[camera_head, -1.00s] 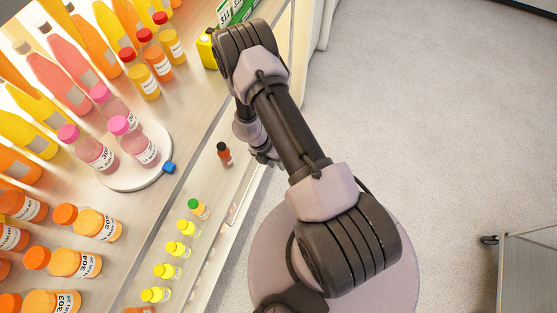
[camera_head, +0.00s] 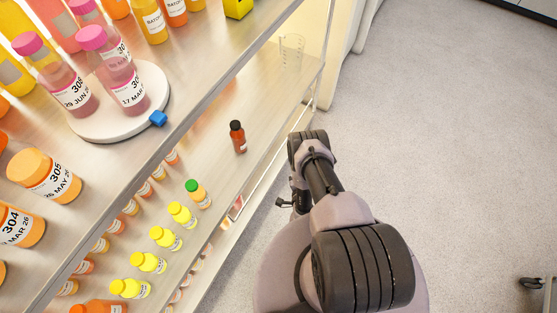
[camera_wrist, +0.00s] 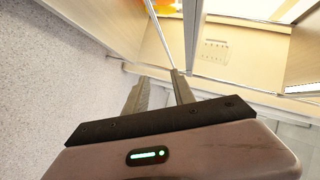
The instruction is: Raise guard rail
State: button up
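A thin pale rail (camera_head: 268,160) runs along the front edge of the lower shelf in the head view; I take it for the guard rail, but cannot tell its height clearly. In the wrist view a slim metal bar (camera_wrist: 159,36) runs down toward my fingertips. My gripper (camera_wrist: 157,82) has its two dark fingers apart with nothing held between them. The bar's lower end lies near the right finger; I cannot tell whether they touch. In the head view my gripper (camera_head: 284,203) is small and partly hidden beside my arm, just outside the shelf front.
A dark red bottle (camera_head: 237,137), a green-capped bottle (camera_head: 198,194) and several yellow-capped bottles (camera_head: 166,238) stand on the lower shelf. A clear beaker (camera_head: 291,52) is at its far end. A white round stand (camera_head: 150,95) holds pink-capped bottles above.

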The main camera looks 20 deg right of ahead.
aim_at(279, 151)
jog(key=a+f+n+t+y+b, duration=0.1)
jog(key=a+f+n+y, duration=0.1)
jog(key=a+y, duration=0.15)
jog(key=r+b+x, duration=0.1)
jog(key=b+x, duration=1.3)
jog(key=x, duration=0.2)
jog(key=shift+w+h+b, duration=0.3)
jog(key=shift+w+h, duration=0.15)
jog(key=shift+w, duration=0.05)
jog(key=shift+d+r, duration=0.1)
grip_shut()
